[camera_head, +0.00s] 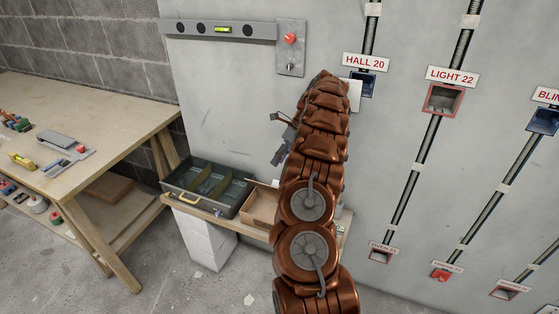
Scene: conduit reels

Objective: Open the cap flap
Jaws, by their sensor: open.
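No part in the camera_head view can be told for certain as the cap flap. A brown cardboard box (260,207) stands on a narrow wooden shelf at the wall, and my arm hides its right side. A thin pale edge shows at its top, but I cannot tell whether it is a flap. My gripper (277,138) is partly hidden behind the left edge of my brown arm. It is open, above the box and in front of the grey wall panel. Nothing shows between its fingers.
A dark open tray (208,188) with green compartments stands left of the box. A wooden workbench (85,110) with tools is at the left. A plate with a red button (291,39) is on the panel. At the right are conduits with labelled boxes, such as LIGHT 22 (443,99).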

